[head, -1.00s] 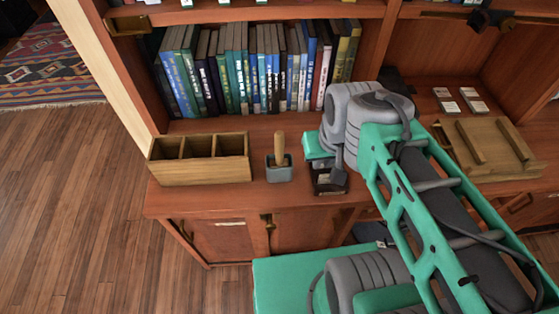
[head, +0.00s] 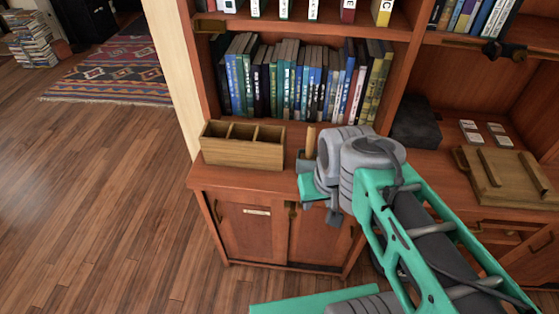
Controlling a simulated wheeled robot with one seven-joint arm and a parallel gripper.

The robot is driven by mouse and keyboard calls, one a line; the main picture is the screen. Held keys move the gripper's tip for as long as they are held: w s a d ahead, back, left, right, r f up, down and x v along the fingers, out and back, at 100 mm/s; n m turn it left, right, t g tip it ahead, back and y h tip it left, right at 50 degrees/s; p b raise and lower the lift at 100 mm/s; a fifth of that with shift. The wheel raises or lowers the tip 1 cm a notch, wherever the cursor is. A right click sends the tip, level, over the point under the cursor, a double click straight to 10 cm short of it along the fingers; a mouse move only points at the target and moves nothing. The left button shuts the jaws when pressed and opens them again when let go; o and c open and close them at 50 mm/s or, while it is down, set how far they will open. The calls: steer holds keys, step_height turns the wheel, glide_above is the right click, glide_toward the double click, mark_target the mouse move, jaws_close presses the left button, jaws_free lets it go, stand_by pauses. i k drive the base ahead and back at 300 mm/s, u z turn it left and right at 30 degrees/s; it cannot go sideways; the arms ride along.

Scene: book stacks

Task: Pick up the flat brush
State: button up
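An upright wooden handle (head: 310,142), which looks like the flat brush, rises from a small grey block-like base or holder (head: 304,163) on the cabinet top. I cannot tell whether the grey part belongs to the brush. My arm's grey wrist covers its right side. My gripper (head: 333,214) is at the end of the green and grey arm, in front of the cabinet edge and below and right of the handle in the picture. The fingers are small and partly hidden, so I cannot tell whether they are open or holding anything.
A wooden box with three compartments (head: 243,153) stands left of the handle. A row of books (head: 290,88) fills the shelf behind. A dark box (head: 415,128), small cards (head: 470,132) and a wooden board with bars (head: 500,175) lie right. Open floor is at left.

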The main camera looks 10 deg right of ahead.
mark_target(312, 132)
steer(key=u, duration=3.2)
steer(key=k, duration=1.8)
steer(key=z, duration=0.6)
steer(key=i, duration=1.65)
steer(key=u, duration=0.05)
